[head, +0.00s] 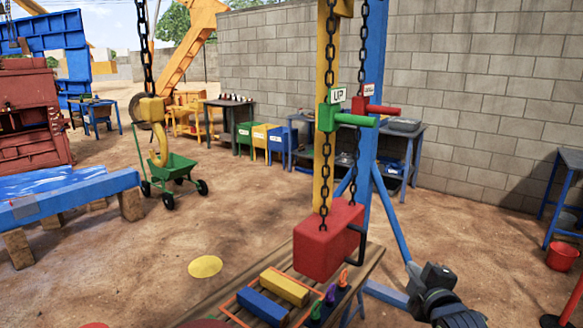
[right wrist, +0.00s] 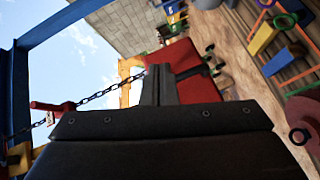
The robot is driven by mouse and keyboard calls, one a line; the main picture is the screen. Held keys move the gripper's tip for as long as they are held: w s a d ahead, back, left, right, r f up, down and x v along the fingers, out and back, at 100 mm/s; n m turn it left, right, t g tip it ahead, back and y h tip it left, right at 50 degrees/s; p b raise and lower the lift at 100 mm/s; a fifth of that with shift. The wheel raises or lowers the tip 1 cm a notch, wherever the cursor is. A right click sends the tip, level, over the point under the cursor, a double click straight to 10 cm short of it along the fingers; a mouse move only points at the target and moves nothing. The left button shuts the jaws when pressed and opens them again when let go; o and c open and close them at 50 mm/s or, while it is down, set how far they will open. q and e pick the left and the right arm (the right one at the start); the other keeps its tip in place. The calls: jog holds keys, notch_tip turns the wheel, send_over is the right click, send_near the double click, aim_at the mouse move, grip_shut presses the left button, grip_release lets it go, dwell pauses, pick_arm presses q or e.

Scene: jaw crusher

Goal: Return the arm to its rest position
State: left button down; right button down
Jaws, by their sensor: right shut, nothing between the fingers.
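My right gripper (head: 418,278) is at the lower right of the head view, to the right of and apart from the hanging red block (head: 328,240). In the right wrist view its fingers (right wrist: 158,84) are together with nothing between them. The red block, with a black handle on its right side, hangs from chains; it also shows behind the fingers in the right wrist view (right wrist: 196,72). A green lever (head: 345,118) marked UP and a red lever (head: 380,108) are on the hoist posts above. My left gripper is not in view.
A wooden bench (head: 228,292) holds a yellow bar (head: 284,287), a blue bar (head: 262,306) and small coloured pieces. A blue post (head: 372,60) with slanting legs stands close to my right gripper. A yellow hook (head: 157,135) hangs at left near a green cart (head: 172,168).

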jog(key=s+d+f+m+g+h, duration=0.1)
jog(key=s+f+m+g, duration=0.35)
jog(key=s+f, duration=0.7)
jog(key=s+d+f+m+g+h, duration=0.15)
jog(key=s+f+m+g, duration=0.4)
jog(key=s, duration=0.95)
jog(key=s+f+m+g, duration=0.1)
jog(key=s+f+m, duration=0.2)
jog(key=s, duration=0.4)
jog(key=s+f+m+g, duration=0.2)
jog(key=s, duration=0.5)
notch_tip(320, 180, down, 24)
jog(key=d, duration=0.2)
jog(key=s+a+f+g+y, duration=0.1)
jog(key=s+f+g, duration=0.1)
jog(key=s+f, duration=1.2)
notch_tip(320, 180, down, 3)
jog(key=shift+s+a+r, duration=0.15)
jog(key=shift+s+r, duration=0.05)
jog(key=shift+s, duration=0.2)
